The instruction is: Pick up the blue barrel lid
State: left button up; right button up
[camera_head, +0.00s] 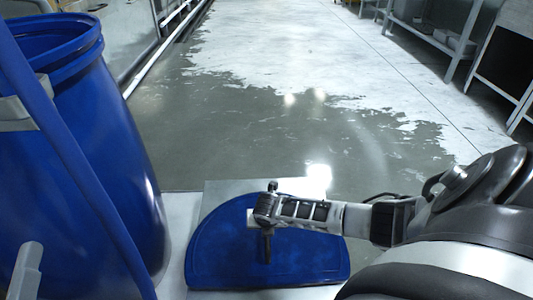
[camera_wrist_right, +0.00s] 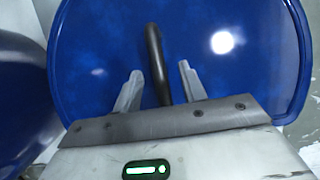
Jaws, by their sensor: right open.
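The blue barrel lid (camera_head: 220,255) lies flat at the bottom centre of the head view, on a pale surface. It fills much of the right wrist view (camera_wrist_right: 265,60), with a dark bar handle (camera_wrist_right: 155,60) standing at its middle. My right gripper (camera_head: 266,228) reaches in from the right and is over the lid. In the wrist view its two fingers (camera_wrist_right: 160,78) are apart, one on each side of the handle, with gaps between. I cannot tell how deep the fingers reach along the handle. My left gripper is not in view.
A large blue barrel (camera_head: 110,150) stands at the left, close to the lid, with a blue diagonal edge (camera_head: 75,160) in front of it. Metal shelving (camera_head: 440,40) stands at the far right. The wet-looking grey floor (camera_head: 270,120) beyond the lid is clear.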

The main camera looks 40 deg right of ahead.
jog(key=shift+b+x, duration=0.45)
jog(key=shift+x, duration=0.6)
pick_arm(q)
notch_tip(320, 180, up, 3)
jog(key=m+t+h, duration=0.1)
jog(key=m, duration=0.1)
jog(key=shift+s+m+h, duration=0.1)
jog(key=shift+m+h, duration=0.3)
pick_arm(e)
grip_shut()
jog(key=shift+w+r, duration=0.1)
jog(key=shift+r, duration=0.05)
